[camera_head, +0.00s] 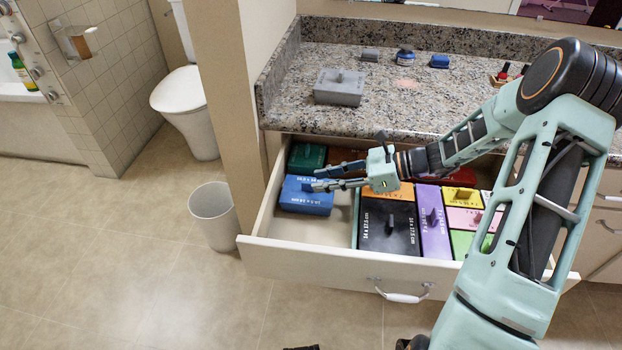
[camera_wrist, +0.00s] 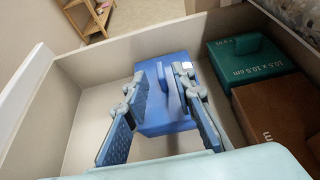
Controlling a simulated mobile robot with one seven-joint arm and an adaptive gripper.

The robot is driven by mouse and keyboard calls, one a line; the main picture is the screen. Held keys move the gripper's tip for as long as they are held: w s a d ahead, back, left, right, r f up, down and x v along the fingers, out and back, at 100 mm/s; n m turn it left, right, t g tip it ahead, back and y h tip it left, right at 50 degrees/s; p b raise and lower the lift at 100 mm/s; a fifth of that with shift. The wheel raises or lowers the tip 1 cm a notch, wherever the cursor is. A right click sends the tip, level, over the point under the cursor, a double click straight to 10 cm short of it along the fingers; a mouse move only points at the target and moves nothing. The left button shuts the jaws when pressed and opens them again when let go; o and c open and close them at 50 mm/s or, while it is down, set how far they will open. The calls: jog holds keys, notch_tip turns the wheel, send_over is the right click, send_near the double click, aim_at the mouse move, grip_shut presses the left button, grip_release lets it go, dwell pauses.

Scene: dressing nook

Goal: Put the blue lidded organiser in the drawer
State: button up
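The blue lidded organiser (camera_head: 306,203) is inside the open drawer (camera_head: 335,262), in its left part, in front of a green box (camera_head: 306,157). It looks level and seems to rest on the drawer floor. My gripper (camera_head: 312,184) is over its lid. In the wrist view, the organiser (camera_wrist: 165,118) has a raised handle on its lid, and my gripper (camera_wrist: 160,76) has its fingers spread on either side of that handle. A gap shows between the fingers and the handle. The fingers hide part of the lid.
The drawer's right part is packed with labelled boxes, including a black one (camera_head: 388,230) and a purple one (camera_head: 434,222). Bare drawer floor lies in front of the organiser. A grey box (camera_head: 339,88) stands on the granite counter (camera_head: 290,110). A bin (camera_head: 213,214) stands left of the drawer.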

jog(key=p+v, duration=0.1)
jog(key=v, duration=0.6)
jog(key=shift+d, duration=0.2)
jog(key=shift+s+r, duration=0.1)
